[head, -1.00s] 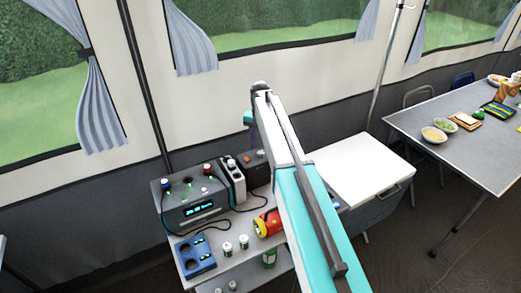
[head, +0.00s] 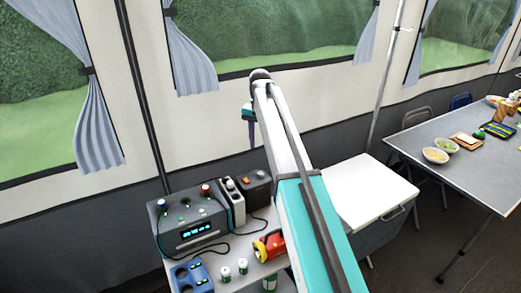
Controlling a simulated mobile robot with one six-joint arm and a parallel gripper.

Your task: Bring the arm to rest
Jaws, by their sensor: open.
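My arm reaches up from the bottom right of the head view, over the equipment table, to a bend near the middle. My gripper (head: 251,134) hangs down just beyond that bend, small and partly hidden behind the arm. Its dark finger points down in front of the tent wall, above the equipment. It is open, and I see nothing held in it. Its far parts are hidden.
Below the arm is a table with a grey device (head: 195,228), a blue block (head: 192,276), a red and yellow flashlight (head: 268,246) and small jars. A white-lidded box (head: 365,190) stands to the right. A grey table (head: 480,180) with food is farther right.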

